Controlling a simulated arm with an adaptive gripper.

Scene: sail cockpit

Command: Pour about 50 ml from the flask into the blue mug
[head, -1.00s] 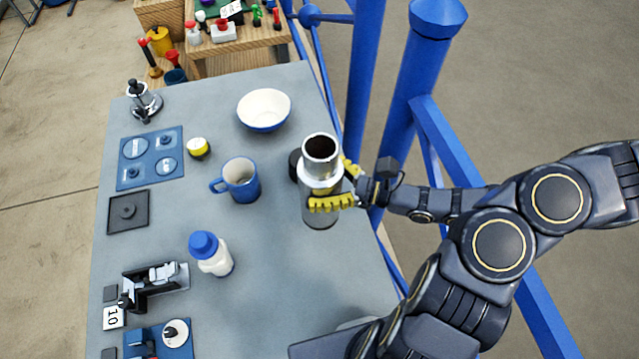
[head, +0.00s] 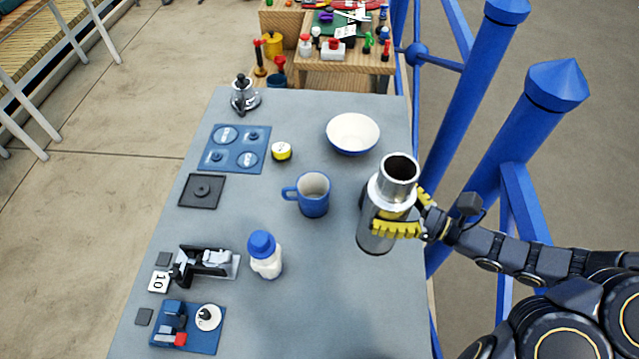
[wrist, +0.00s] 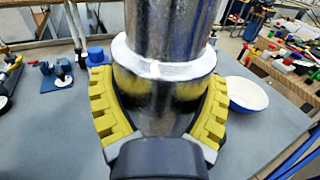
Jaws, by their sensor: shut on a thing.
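The flask (head: 376,232) is a tall metal cylinder with a pale collar and an open dark mouth. It stands nearly upright at the table's right side, leaning slightly right in the head view. My gripper (head: 398,228) has yellow ridged fingers shut around its body. The wrist view shows the flask (wrist: 165,105) between both fingers (wrist: 160,120). Whether its base touches the table I cannot tell. The blue mug (head: 314,203) stands upright left of the flask, apart from it, with its handle to the left. Its inside looks pale. I cannot make the mug out in the wrist view.
A white bowl with a blue outside (head: 352,134) stands behind the flask. A white bottle with a blue cap (head: 265,257) stands in front of the mug. A yellow-and-white round item (head: 281,151) lies beyond the mug. Blue railing posts (head: 535,120) rise beyond the right edge.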

